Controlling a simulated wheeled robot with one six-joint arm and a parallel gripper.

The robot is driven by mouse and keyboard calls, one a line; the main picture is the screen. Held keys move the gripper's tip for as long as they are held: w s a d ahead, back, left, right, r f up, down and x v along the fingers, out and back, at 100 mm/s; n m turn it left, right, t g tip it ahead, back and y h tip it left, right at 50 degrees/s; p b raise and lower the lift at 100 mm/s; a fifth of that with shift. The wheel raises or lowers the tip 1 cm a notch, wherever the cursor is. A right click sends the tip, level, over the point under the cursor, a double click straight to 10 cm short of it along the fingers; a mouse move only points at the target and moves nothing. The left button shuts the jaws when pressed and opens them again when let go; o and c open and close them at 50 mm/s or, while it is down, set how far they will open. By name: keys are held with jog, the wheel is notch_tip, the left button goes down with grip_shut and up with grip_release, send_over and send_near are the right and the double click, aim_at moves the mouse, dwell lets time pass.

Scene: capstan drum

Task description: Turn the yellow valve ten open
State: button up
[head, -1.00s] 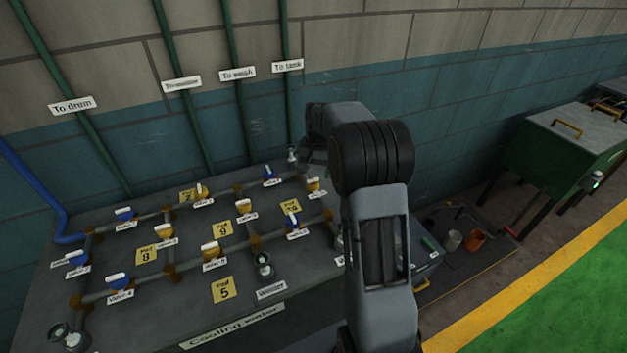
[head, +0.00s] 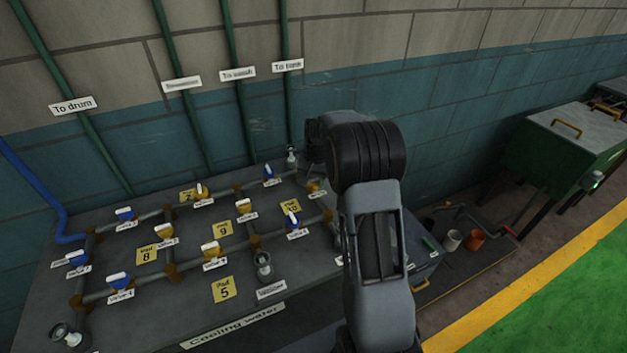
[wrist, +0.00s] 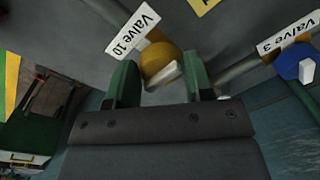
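The yellow valve ten (wrist: 160,60) shows in the wrist view, with a white handle tab (wrist: 163,73) and a "Valve 10" label (wrist: 133,33) beside it. My gripper (wrist: 160,82) is open, its two green fingers apart, one on each side of the handle. I cannot tell whether either finger touches the handle. In the head view valve ten (head: 315,187) sits at the right end of the pipe grid, partly covered by my arm. My gripper is hidden behind my wrist there.
Blue valve 3 (wrist: 290,65) stands close by on the right in the wrist view. Other blue and yellow valves, such as one blue valve (head: 118,281), stand along the pipes on the grey bench (head: 110,215). A wall with green pipes (head: 240,110) rises behind.

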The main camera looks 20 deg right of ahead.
jog(key=c, duration=0.5)
jog(key=shift+o, duration=0.2)
jog(key=shift+n, duration=0.3)
jog(key=n, duration=0.7)
jog(key=shift+w+n, duration=0.1)
jog(key=shift+n, duration=0.2)
jog(key=n, duration=0.5)
jog(key=shift+r+g, duration=0.1)
jog(key=shift+g, duration=0.3)
jog(key=n, duration=0.4)
jog(key=shift+a, duration=0.1)
jog(key=shift+n, duration=0.5)
